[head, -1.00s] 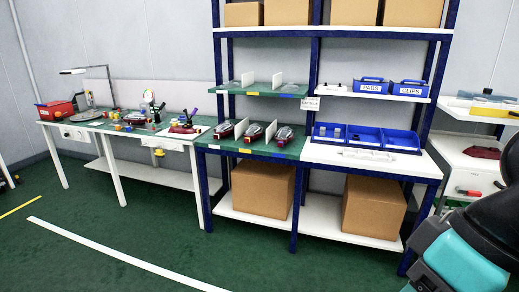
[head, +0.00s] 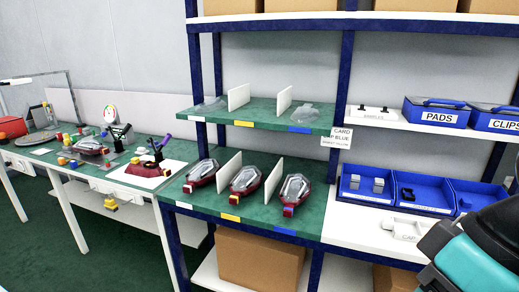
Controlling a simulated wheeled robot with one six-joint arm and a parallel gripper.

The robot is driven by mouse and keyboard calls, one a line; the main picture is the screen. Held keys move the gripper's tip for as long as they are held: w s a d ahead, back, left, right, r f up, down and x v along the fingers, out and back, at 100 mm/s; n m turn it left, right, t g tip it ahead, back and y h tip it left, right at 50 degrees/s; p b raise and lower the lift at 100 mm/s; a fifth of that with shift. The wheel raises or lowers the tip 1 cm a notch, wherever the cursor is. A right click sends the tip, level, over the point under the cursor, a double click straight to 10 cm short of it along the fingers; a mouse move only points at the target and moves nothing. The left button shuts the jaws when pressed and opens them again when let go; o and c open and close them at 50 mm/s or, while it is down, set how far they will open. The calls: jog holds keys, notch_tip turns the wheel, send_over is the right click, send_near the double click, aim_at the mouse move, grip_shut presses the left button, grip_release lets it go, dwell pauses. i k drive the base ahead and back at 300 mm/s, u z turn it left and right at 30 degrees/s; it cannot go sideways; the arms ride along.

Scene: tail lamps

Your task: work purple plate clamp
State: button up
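A purple-handled clamp (head: 161,143) stands on the green workbench (head: 185,153), left of the shelf rack. It is at a dark red fixture (head: 147,165) on a white plate (head: 155,182). Its handle slants up to the right; whether the clamp is closed is too small to tell. A black-handled clamp (head: 121,133) stands beside it on the left. Part of my arm, teal and black, shows at the lower right, far from the clamps. My gripper is outside the picture.
The rack holds several tail lamps (head: 245,181) between white dividers, and blue bins (head: 398,188). Boxes labelled PADS (head: 436,112) and CLIPS (head: 495,118) sit higher. A yellow piece (head: 110,202) hangs at the bench's front edge. Green floor (head: 95,255) lies open before the bench.

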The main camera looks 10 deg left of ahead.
aim_at(167, 138)
jog(key=i, duration=0.5)
jog(key=u, duration=1.7)
jog(key=i, duration=0.9)
jog(key=u, duration=0.55)
jog(key=i, duration=1.35)
jog(key=z, duration=0.6)
jog(key=i, duration=0.6)
jog(key=z, duration=0.65)
